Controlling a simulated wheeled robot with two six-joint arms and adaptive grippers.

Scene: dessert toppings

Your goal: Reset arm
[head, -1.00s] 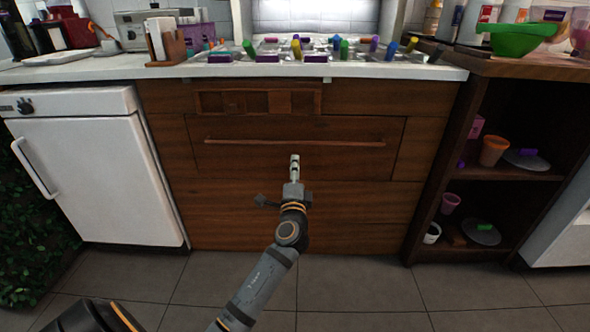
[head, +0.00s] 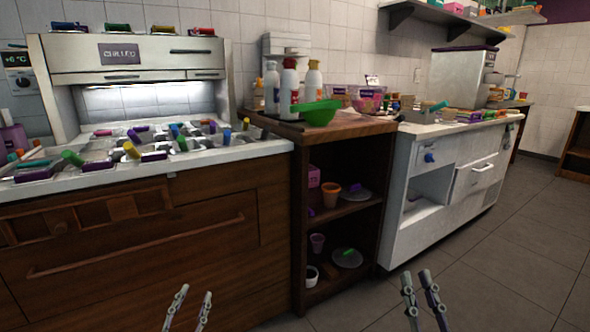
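My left gripper (head: 189,308) shows at the bottom edge of the head view, in front of the brown drawer cabinet (head: 150,262). Its two pale fingers stand apart with nothing between them. My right gripper (head: 424,298) shows at the bottom right, over the grey tiled floor. Its two fingers are also apart and empty. Both grippers point up in the picture, and my arms behind them are out of frame.
A topping counter (head: 227,152) with several colored-handled scoops is at left. An open wooden shelf (head: 352,209) holds cups and lids; bottles and a green bowl (head: 317,113) stand above it. A white cabinet (head: 416,235) stands further right. The floor (head: 510,270) at right is clear.

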